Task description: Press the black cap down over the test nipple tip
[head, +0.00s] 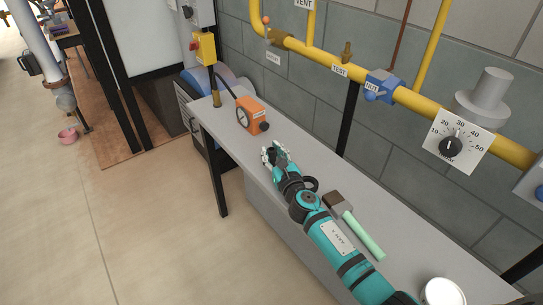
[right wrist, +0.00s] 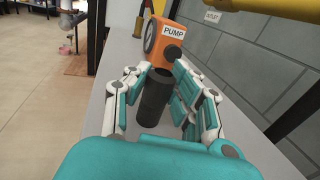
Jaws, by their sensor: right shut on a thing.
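The brass test nipple (head: 347,50) stands up from the yellow pipe on the wall, just above the TEST label. Its tip is bare. My right gripper (head: 273,152) is over the bench, well below and left of the nipple. In the right wrist view the right gripper (right wrist: 156,95) is shut around a black cylinder, which looks like the black cap (right wrist: 153,98). The cap is tilted in that view, and its lower end is close to the palm. In the head view the fingers mostly hide it. My left gripper is not in view.
The orange pump (head: 251,115) stands on the grey bench (head: 290,135) beyond the right gripper; it also shows in the wrist view (right wrist: 165,40). A brush with a green handle (head: 364,236) and a white container (head: 442,292) are nearer. A blue valve (head: 382,84) is right of the nipple.

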